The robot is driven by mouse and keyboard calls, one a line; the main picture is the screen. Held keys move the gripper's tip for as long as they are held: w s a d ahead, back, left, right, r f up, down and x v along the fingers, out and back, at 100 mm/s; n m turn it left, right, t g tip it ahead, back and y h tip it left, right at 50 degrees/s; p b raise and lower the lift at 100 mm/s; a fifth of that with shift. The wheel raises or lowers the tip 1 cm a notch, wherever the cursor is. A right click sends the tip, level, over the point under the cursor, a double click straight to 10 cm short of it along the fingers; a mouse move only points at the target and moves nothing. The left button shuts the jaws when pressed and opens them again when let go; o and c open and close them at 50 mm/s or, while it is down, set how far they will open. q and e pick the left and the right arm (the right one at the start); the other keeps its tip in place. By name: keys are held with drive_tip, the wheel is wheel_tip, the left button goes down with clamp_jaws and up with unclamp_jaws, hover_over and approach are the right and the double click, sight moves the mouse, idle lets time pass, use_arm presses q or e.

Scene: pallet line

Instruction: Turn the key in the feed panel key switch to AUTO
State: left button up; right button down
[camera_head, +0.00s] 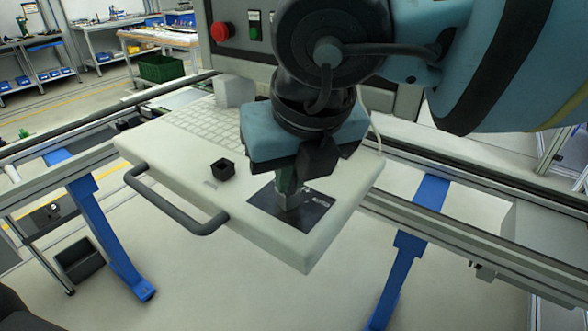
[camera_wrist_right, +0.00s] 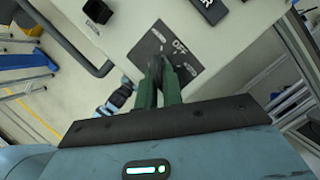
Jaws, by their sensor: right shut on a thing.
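The key switch plate (camera_head: 264,207) is a dark label on the right front part of the light grey feed panel (camera_head: 180,160). My right gripper (camera_head: 289,190) points down over the plate and covers the switch and key. In the right wrist view, the plate (camera_wrist_right: 187,72) shows the word OFF and other markings too small to read. The green fingers of my right gripper (camera_wrist_right: 158,75) are close together there, shut on the key, which is mostly hidden between them. Which way the key points cannot be told. My left gripper is not in view.
A black square knob (camera_head: 222,169) stands on the panel left of the plate. A dark handle (camera_head: 175,205) sticks out from the panel's left front edge. A red button (camera_head: 221,31) is on the upright box behind. Blue legs (camera_head: 100,230) and rails of the line surround the panel.

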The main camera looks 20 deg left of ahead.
drive_tip(key=shift+a+m+t+h, duration=0.1)
drive_tip(key=shift+m+t+h, duration=0.2)
drive_tip(key=shift+m, duration=0.8)
drive_tip(key=c, duration=1.5)
unclamp_jaws()
drive_tip(key=shift+o, duration=0.5)
drive_tip(key=o, duration=0.4)
drive_tip(key=shift+o, duration=0.2)
drive_tip(key=shift+r, duration=0.1)
drive_tip(key=shift+r, duration=3.4)
